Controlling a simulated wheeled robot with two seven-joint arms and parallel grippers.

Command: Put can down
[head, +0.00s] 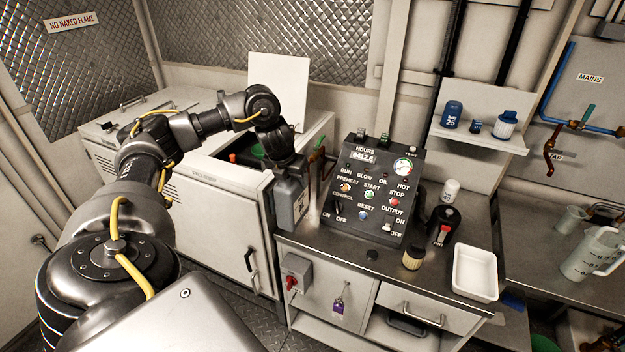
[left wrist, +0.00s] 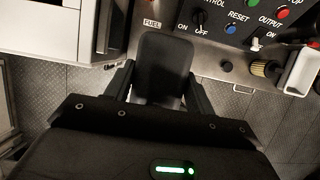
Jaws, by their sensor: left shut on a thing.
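The can (head: 290,205) is a grey, flat-sided container. It hangs upright under my left gripper (head: 290,168), beside the left end of the steel bench and left of the control panel. In the left wrist view the can (left wrist: 163,62) shows dark between the two fingers of my left gripper (left wrist: 160,88), which is shut on it. I cannot tell whether its base touches anything. My right gripper is not in view.
The control panel (head: 372,190) stands just right of the can. A white cabinet (head: 215,215) with its lid raised stands left. A white tray (head: 475,274), a black cylinder and a small filter (head: 413,257) sit on the bench.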

